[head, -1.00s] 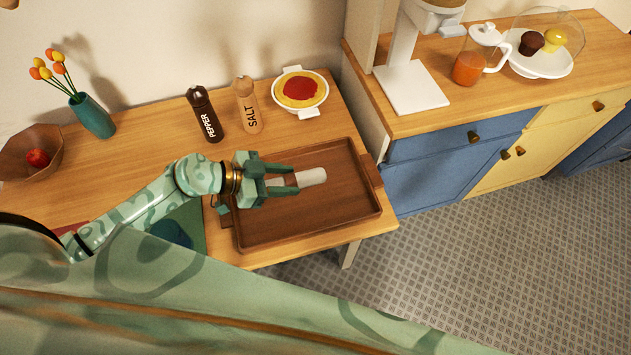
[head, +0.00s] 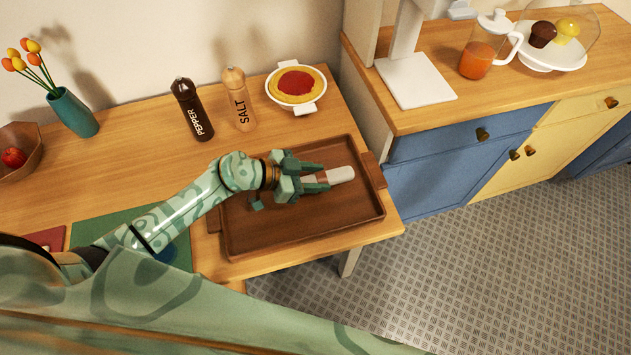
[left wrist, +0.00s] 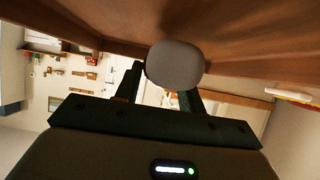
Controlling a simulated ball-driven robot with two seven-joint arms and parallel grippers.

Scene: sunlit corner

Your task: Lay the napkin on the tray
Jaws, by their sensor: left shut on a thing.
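The napkin (head: 342,174) is a white roll. My left gripper (head: 325,176) is shut on it, and its white end sticks out past the fingertips. The brown wooden tray (head: 285,236) lies at the table's front right corner, and the gripper and napkin are over its right half. I cannot tell whether the napkin touches the tray floor. In the left wrist view the napkin's round grey end (left wrist: 175,64) shows between the two dark fingers, close to a brown wooden surface. My right gripper is not in view.
A pepper mill (head: 192,110), a salt mill (head: 238,100) and a white dish with red-topped food (head: 296,86) stand behind the tray. A bowl with an apple (head: 14,157) and a teal vase (head: 74,112) are at left. The tray's front part is clear.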

